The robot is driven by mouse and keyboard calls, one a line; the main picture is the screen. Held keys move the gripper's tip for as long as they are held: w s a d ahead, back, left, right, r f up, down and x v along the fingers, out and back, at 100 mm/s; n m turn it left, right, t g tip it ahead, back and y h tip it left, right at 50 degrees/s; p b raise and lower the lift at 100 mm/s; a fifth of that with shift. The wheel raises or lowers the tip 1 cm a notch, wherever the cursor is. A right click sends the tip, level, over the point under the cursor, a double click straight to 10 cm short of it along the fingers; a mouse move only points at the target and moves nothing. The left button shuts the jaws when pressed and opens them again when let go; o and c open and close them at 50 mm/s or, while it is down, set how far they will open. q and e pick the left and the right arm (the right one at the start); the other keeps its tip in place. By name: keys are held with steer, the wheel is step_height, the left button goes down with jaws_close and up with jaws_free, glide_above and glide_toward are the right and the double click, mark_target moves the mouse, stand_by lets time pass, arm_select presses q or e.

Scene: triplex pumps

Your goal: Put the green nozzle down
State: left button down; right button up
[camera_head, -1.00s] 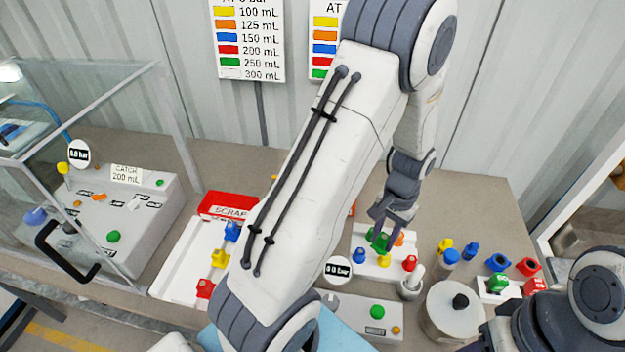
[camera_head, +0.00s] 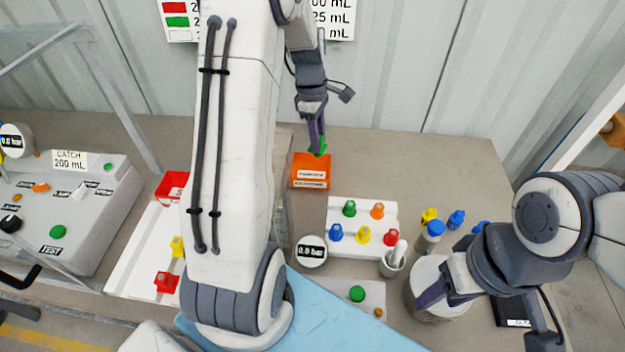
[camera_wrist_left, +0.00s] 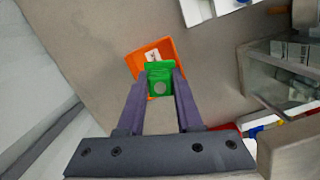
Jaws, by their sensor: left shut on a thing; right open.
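My left gripper (camera_head: 317,140) is shut on the green nozzle (camera_head: 320,149), above the far right corner of an orange open box (camera_head: 310,172) with white labels. In the left wrist view the green nozzle (camera_wrist_left: 160,80) sits between the two fingers (camera_wrist_left: 159,90), in front of the orange box (camera_wrist_left: 165,48); the gap between nozzle and box is hard to judge. Another green nozzle (camera_head: 349,208) stands in a white tray (camera_head: 333,212) with orange, blue, yellow and red ones. My right gripper (camera_head: 488,318) is open and empty at the lower right.
A white jar (camera_head: 425,276) stands beside my right gripper, and a small cup (camera_head: 391,266) stands near the tray. A red scrap bin (camera_head: 172,186) and a white tray (camera_head: 128,265) lie left of my left arm. The bench behind the nozzle tray is clear.

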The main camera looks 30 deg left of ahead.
arm_select(q)
steer(key=a+n, duration=0.2)
steer(key=shift+w+r+n, duration=0.2)
steer(key=shift+r+n, duration=0.1)
steer(key=shift+n, duration=0.1)
steer(key=shift+a+f+n, duration=0.1)
steer(key=shift+a+n, duration=0.1)
steer(key=shift+n, duration=0.1)
glide_above(312, 174)
step_height(312, 174, down, 10)
steer(key=shift+s+r+p, duration=0.15)
steer(key=shift+r+p, duration=0.05)
steer(key=shift+p, duration=0.1)
steer(key=shift+f, duration=0.15)
steer(key=c, duration=0.6)
jaws_free()
